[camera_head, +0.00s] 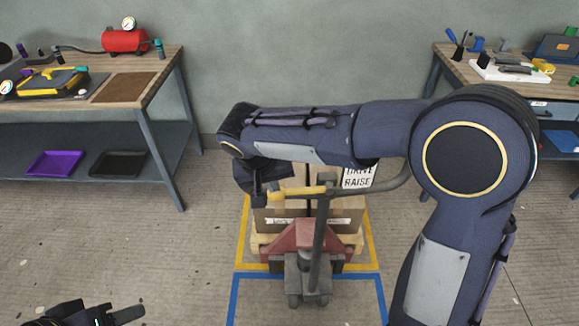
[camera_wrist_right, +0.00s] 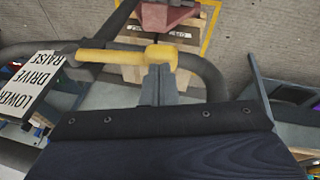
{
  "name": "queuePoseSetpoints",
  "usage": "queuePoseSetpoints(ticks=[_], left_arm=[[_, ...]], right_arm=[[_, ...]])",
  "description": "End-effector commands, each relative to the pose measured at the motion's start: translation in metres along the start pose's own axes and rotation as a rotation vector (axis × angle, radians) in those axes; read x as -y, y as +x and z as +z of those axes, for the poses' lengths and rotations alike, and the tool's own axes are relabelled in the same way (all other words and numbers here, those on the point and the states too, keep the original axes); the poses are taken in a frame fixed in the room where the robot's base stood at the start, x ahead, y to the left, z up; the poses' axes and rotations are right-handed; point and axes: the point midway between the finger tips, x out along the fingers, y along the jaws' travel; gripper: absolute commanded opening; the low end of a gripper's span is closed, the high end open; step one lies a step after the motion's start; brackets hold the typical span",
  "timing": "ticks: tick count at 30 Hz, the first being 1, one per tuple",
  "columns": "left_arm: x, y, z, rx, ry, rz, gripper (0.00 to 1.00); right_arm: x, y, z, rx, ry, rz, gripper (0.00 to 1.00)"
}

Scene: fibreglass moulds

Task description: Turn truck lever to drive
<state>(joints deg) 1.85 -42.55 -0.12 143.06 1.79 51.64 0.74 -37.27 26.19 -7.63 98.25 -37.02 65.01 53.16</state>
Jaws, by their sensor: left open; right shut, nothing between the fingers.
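The pallet truck (camera_head: 303,238) stands on the floor with its dark handle (camera_head: 319,245) upright. A yellow lever (camera_head: 302,191) lies across the handle's top; it also shows in the right wrist view (camera_wrist_right: 110,56). A white plate (camera_head: 359,177) stands beside it; the right wrist view (camera_wrist_right: 38,88) shows its words LOWER, DRIVE and RAISE. There the lever's left end is nearest RAISE. My right gripper (camera_wrist_right: 160,72) is shut and empty at the lever's thicker free end, seemingly touching it. My left gripper (camera_head: 120,316) is open at the bottom left, far from the truck.
Boxes (camera_head: 340,213) on a wooden pallet (camera_head: 258,243) stand behind the truck, within yellow floor tape (camera_head: 372,240). Blue tape (camera_head: 300,276) marks the floor in front. Workbenches (camera_head: 165,75) (camera_head: 440,62) stand left and right. Floor between the left bench and truck is clear.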

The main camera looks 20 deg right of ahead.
Motion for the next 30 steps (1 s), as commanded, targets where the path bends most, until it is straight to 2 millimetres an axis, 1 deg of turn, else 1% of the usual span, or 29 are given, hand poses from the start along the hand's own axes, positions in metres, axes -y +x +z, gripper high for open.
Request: queuePoseSetpoints(ticks=[10,18,23,26,30], left_arm=[[-0.001,-0.002,-0.001,-0.001,0.0,0.0,0.44],[-0.004,-0.01,-0.005,-0.001,0.0,0.0,0.44],[-0.005,-0.011,-0.006,-0.001,0.0,0.0,0.44],[-0.008,-0.017,-0.009,-0.001,0.0,0.0,0.44],[-0.016,-0.034,-0.017,-0.001,0.0,0.0,0.44]], right_arm=[[-0.001,-0.003,-0.001,0.0,0.0,-0.002,0.0],[-0.003,-0.015,-0.004,0.0,0.0,-0.002,0.0],[-0.004,-0.018,-0.005,0.0,0.0,-0.003,0.0],[-0.007,-0.024,-0.009,-0.001,0.001,-0.003,0.0],[-0.02,-0.046,-0.023,-0.001,0.002,-0.003,0.0]])
